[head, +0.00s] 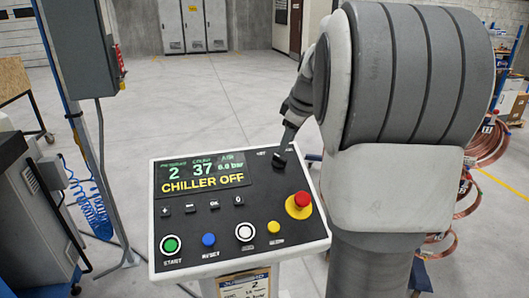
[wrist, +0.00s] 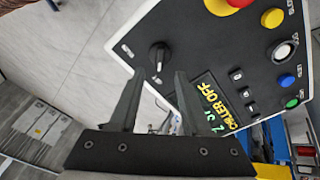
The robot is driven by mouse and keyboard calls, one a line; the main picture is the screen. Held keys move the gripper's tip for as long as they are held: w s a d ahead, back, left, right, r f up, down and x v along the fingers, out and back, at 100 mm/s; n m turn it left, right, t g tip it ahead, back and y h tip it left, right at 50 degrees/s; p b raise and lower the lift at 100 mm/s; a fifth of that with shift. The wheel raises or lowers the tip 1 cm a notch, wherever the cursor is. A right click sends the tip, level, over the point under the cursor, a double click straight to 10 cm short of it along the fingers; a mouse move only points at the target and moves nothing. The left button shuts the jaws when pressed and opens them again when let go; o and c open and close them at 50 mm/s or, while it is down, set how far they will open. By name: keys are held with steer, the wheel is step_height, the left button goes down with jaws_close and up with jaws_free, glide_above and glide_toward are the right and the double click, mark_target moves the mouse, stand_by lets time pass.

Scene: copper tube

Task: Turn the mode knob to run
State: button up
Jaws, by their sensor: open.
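The black mode knob (head: 280,161) sits at the upper right of the control panel (head: 200,262). In the wrist view the knob (wrist: 158,55) lies just beyond the fingertips, with a narrow light mark on its lower side. My gripper (wrist: 158,76) is open, one finger to each side of the knob's line. In the head view my gripper (head: 286,142) comes down at the knob from above and partly covers the labels there. The panel display (head: 205,176) reads CHILLER OFF.
A red emergency button (head: 302,199) on a yellow base is close below the knob. Yellow (head: 274,227), white (head: 245,232), blue (head: 208,240) and green (head: 170,245) buttons line the lower panel. Copper coils (head: 490,145) stand at right. A grey post (head: 75,100) stands at left.

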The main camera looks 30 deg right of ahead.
mark_target(281, 157)
steer(key=x, duration=0.7)
jaws_close()
